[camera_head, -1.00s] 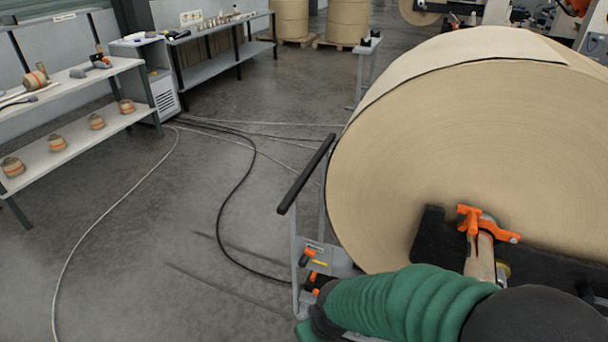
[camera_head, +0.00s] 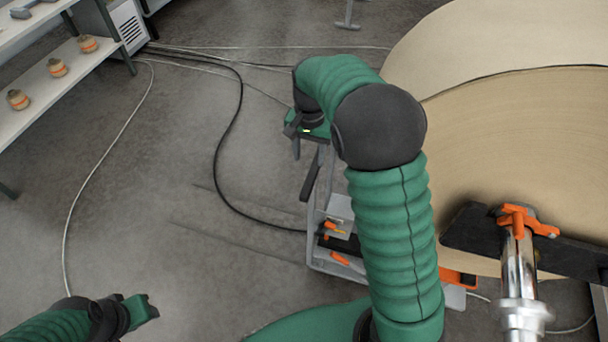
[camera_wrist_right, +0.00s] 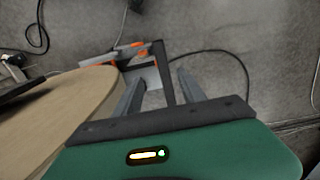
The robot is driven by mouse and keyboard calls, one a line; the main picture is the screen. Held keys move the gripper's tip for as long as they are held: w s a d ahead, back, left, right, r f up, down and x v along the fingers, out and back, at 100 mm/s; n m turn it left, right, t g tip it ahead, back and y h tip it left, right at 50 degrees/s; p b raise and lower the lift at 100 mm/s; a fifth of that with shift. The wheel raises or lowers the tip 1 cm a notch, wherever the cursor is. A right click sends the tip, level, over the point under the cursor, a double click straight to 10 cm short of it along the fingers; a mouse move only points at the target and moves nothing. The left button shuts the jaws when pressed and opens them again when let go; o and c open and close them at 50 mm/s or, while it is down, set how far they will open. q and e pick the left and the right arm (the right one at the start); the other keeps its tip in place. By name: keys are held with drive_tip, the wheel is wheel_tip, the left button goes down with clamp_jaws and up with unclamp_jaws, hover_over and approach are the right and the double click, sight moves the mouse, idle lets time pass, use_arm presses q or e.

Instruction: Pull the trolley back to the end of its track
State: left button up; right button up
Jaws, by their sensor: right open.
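The trolley (camera_head: 340,208) is a grey metal frame with orange-handled tools on its shelf, standing beside the big paper roll. Its black bar handle (camera_head: 309,182) slopes up behind my right arm, which hides its upper part. My right gripper (camera_head: 296,150) is open above the handle's upper end. In the right wrist view the black handle (camera_wrist_right: 163,72) shows between the spread fingers (camera_wrist_right: 160,90), beyond their tips or level with them; I cannot tell contact. My left gripper (camera_head: 147,308) is low at the left, away from the trolley; its fingers are not clear.
Two thin dark lines (camera_head: 235,243) run along the floor left of the trolley. A black cable (camera_head: 225,140) and a pale cable (camera_head: 85,185) lie there too. The paper roll (camera_head: 500,140) with its metal shaft (camera_head: 518,270) fills the right. Shelving (camera_head: 40,90) stands at the upper left.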

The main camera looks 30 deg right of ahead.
hover_over(308, 185)
drive_tip(key=s, duration=0.1)
wheel_tip(308, 185, down, 5)
drive_tip(key=f, duration=0.2)
drive_tip(key=w+f, duration=0.1)
drive_tip(key=f, duration=0.2)
drive_tip(key=f+p, duration=0.1)
drive_tip(key=f, duration=0.2)
drive_tip(key=shift+w+f, duration=0.1)
drive_tip(key=shift+w, duration=0.05)
drive_tip(key=shift+f, duration=0.35)
drive_tip(key=shift+s+f, duration=0.2)
drive_tip(key=shift+s, duration=0.15)
drive_tip(key=shift+w+a, duration=0.15)
drive_tip(key=shift+c, duration=1.5)
clamp_jaws()
use_arm(q)
drive_tip(key=shift+w+r, duration=0.15)
drive_tip(key=shift+r, duration=0.4)
use_arm(e)
drive_tip(key=shift+w+r, duration=0.1)
drive_tip(key=shift+w, duration=0.05)
